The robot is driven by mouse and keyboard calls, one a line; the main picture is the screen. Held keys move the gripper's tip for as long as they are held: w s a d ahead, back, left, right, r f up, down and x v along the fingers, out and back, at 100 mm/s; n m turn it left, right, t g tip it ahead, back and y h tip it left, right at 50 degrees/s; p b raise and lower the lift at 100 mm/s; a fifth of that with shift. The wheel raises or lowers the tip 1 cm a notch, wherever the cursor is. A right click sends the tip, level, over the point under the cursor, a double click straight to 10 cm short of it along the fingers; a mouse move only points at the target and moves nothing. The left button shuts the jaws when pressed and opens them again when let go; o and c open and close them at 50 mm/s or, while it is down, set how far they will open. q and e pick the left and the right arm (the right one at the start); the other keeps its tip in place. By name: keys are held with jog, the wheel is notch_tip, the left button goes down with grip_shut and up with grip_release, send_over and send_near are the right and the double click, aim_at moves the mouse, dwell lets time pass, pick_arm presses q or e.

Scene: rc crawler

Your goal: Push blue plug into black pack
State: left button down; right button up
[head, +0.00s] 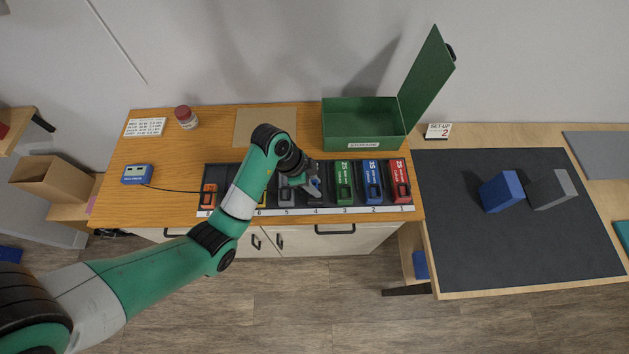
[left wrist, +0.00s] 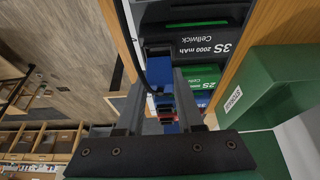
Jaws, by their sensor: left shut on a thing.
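My left gripper (head: 314,187) is over the battery row, near the black pack (head: 317,198) in slot 4. In the left wrist view my left gripper (left wrist: 158,112) is shut on the blue plug (left wrist: 159,74), with a finger on each side. The plug's blue also shows beside the gripper in the head view (head: 315,184). A black cable curves up past the plug. In the left wrist view the black pack (left wrist: 205,42), marked 3S, is just beyond the plug. The plug is close to the pack's near end; I cannot tell how deep it sits. My right gripper is not in view.
Green (head: 344,186), blue (head: 373,184) and red (head: 399,184) packs stand right of the black pack, a grey pack (head: 285,196) left. The blue charger (head: 137,174) is at left. The green storage box (head: 362,133) stands open behind. A dark mat (head: 470,250) lies at right.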

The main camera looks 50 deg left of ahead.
pick_arm(q)
jog(key=shift+f+b, duration=0.3)
jog(key=shift+f, duration=0.75)
jog(key=shift+c, duration=2.3)
grip_release()
